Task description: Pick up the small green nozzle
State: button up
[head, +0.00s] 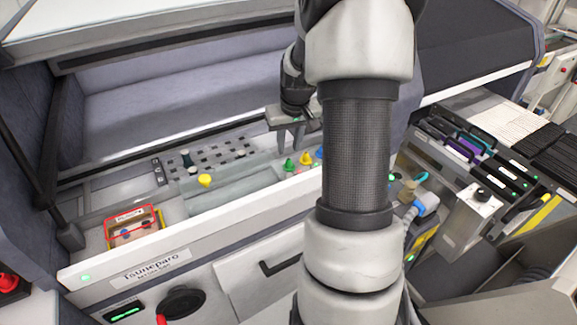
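I cannot tell which is the smaller. My gripper (289,147) points down just above and behind them. Its two fingers show apart, with nothing seen between them. Whether the fingertips touch anything is not clear from this view.
A yellow nozzle (205,180) stands to the left. Dark nozzles sit near the perforated plate (215,153). A red-edged bin (134,240) is at the front left. My arm hides the bed's right part.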

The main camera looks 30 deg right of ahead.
aim_at(289, 160)
notch_tip(289, 160, down, 4)
jog(key=shift+d+f, duration=0.15)
jog(key=shift+f, duration=0.05)
jog(key=shift+w+f, duration=0.2)
jog(key=shift+f, duration=0.3)
grip_shut()
